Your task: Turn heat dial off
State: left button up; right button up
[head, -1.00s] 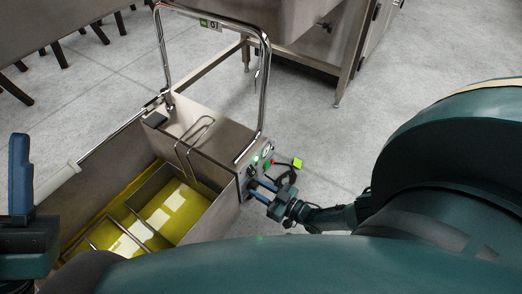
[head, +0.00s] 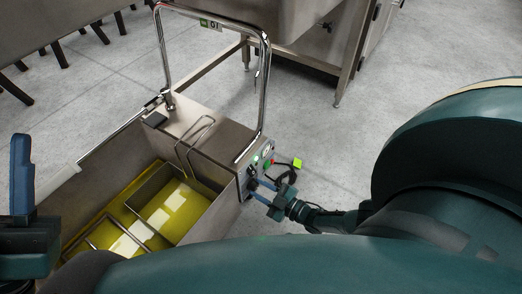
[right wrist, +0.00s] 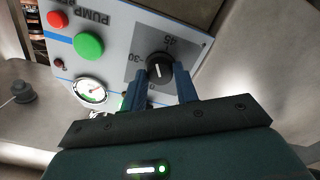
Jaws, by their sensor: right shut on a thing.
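The heat dial (right wrist: 160,67) is a round black knob with a white mark on the grey control panel (right wrist: 120,50); the numbers 30 and 45 show beside it. My right gripper (right wrist: 160,76) has its blue fingers on either side of the knob, shut on it. In the head view, my right gripper (head: 254,186) reaches the panel on the right end of the steel fryer (head: 205,140); the knob is mostly hidden there. My left gripper (head: 20,150) shows at the left edge with one blue finger; its other finger is not clear.
Beside the dial are a green button (right wrist: 88,46), a red button (right wrist: 57,19) and a round gauge (right wrist: 90,90). The fryer holds yellow oil (head: 150,222) and wire baskets. A chrome rail (head: 210,18) rises above it. The floor to the right is clear.

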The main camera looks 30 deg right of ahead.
jog(key=shift+n, duration=0.3)
jog(key=o, duration=1)
jog(key=shift+s, duration=0.1)
pick_arm(q)
jog(key=f+n+y, duration=0.1)
jog(key=f+n+y+p, duration=0.1)
jog(key=n+y, duration=0.1)
jog(key=shift+w+d+t+p, duration=0.1)
jog(key=shift+w+t+p, duration=0.2)
jog(key=shift+w, duration=0.1)
pick_arm(e)
jog(key=v, duration=1.3)
jog(key=shift+d, duration=0.1)
pick_arm(q)
jog(key=shift+s, duration=0.1)
pick_arm(e)
jog(key=shift+c, duration=0.2)
